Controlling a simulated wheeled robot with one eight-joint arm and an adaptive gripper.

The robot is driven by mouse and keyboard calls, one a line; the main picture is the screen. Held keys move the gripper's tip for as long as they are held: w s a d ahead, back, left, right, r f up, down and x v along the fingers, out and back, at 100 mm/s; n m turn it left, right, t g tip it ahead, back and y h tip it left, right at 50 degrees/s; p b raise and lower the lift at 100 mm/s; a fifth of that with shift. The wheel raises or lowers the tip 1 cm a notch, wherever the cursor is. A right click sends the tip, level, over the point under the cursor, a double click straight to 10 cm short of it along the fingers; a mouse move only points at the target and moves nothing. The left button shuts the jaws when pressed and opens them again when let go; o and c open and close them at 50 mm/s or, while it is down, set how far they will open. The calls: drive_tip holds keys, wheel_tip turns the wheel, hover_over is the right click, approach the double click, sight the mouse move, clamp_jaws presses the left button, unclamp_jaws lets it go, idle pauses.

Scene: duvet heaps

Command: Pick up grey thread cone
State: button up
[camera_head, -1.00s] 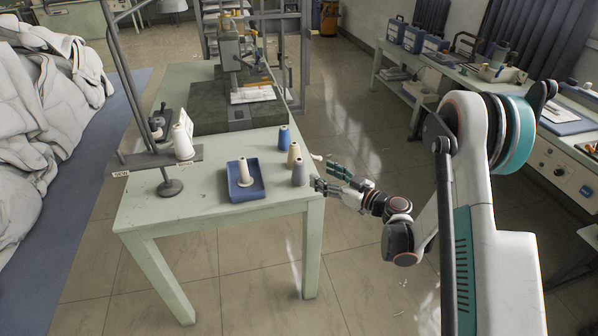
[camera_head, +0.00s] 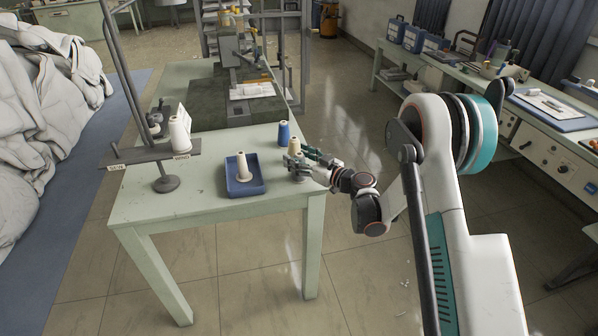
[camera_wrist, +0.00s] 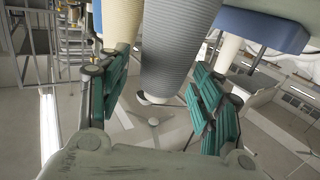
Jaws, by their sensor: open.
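The grey thread cone (camera_wrist: 170,50) stands between the two teal fingers of my gripper (camera_wrist: 162,100) in the wrist view, with a gap to the finger on each side. In the head view my gripper (camera_head: 298,166) is at the table's front right corner, open around the grey cone, which is mostly hidden by the fingers. A cream cone (camera_head: 293,147) stands just behind the grey one; it also shows beside the left finger in the wrist view (camera_wrist: 120,18).
A blue cone (camera_head: 284,133) stands farther back on the green table (camera_head: 215,205). A blue tray (camera_head: 248,191) holding a cream cone (camera_head: 243,170) is to the left. A thread stand (camera_head: 166,184) with a white cone (camera_head: 180,137) is farther left. A sewing machine (camera_head: 232,60) stands behind.

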drive_tip(key=shift+c, duration=0.4)
drive_tip(key=c, duration=1.2)
drive_tip(key=shift+r, duration=0.1)
